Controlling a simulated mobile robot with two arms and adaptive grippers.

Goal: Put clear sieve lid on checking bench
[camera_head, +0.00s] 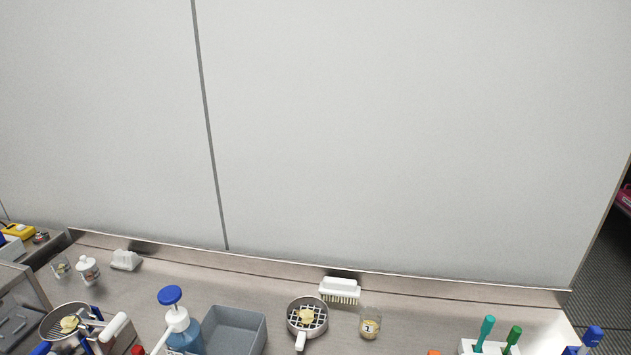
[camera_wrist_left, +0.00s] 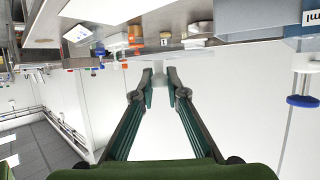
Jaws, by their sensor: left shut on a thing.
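In the head view a steel bench (camera_head: 268,275) runs along the foot of a grey wall. I cannot tell whether it is the checking bench. Neither gripper is seen in the head view, and my right gripper shows in no view.
On the bench stand a sieve (camera_head: 318,333) with a grid, another round sieve (camera_head: 47,324), a grey tray (camera_head: 243,313), a blue pump bottle (camera_head: 187,335), a white brush (camera_head: 340,288) and a small jar (camera_head: 370,326). Bare bench shows behind the tray.

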